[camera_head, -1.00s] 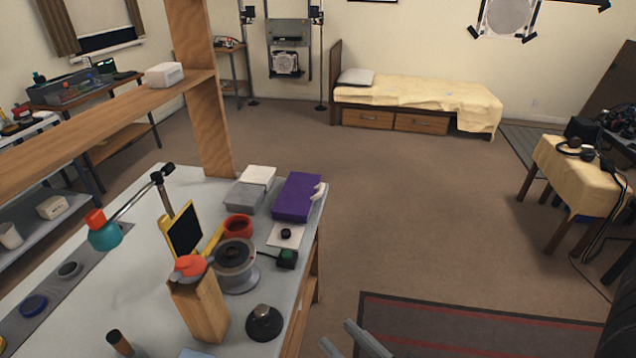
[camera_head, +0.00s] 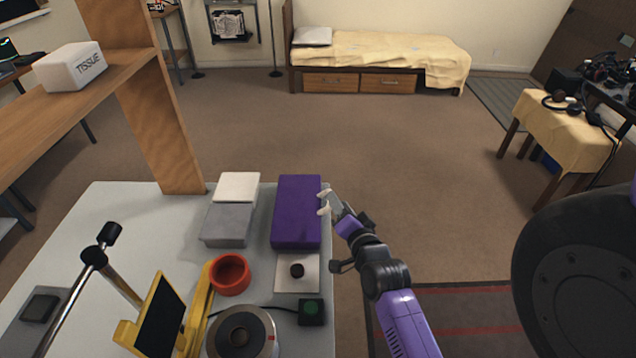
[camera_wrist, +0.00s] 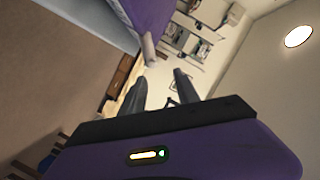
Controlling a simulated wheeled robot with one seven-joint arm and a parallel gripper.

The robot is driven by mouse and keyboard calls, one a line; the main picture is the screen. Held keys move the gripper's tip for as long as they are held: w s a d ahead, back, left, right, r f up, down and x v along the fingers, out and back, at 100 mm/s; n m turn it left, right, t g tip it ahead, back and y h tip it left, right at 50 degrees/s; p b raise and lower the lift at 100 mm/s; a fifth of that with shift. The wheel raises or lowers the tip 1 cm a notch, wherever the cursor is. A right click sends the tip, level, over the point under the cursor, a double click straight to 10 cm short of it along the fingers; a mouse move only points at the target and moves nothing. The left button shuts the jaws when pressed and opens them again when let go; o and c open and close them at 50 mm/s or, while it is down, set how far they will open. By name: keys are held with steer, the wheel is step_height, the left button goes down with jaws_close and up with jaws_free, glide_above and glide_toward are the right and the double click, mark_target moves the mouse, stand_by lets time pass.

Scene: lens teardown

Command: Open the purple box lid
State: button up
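The purple box (camera_head: 297,212) lies on the grey workbench near its right edge, with its lid closed. A pale handle (camera_head: 323,201) sticks out from its right side. My gripper (camera_head: 334,203) is at that side, close to the handle. In the wrist view, the two dark fingers of my gripper (camera_wrist: 160,76) are apart with nothing between them. The pale handle (camera_wrist: 148,48) shows just beyond the fingertips, below the purple box (camera_wrist: 148,14). I cannot tell whether a finger touches the handle.
A grey box (camera_head: 227,225) and a white box (camera_head: 237,187) stand left of the purple box.

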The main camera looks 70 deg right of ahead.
mark_target(326, 191)
steer(key=shift+w+d+f+m+y, duration=0.1)
steer(key=shift+w+f+m+y, duration=0.15)
steer(key=shift+f, duration=0.25)
steer(key=shift+w+f+m+y, duration=0.15)
steer(key=shift+w+f+m, duration=0.1)
steer(key=shift+f+m, duration=0.15)
steer(key=shift+x, duration=3.75)
jaws_close()
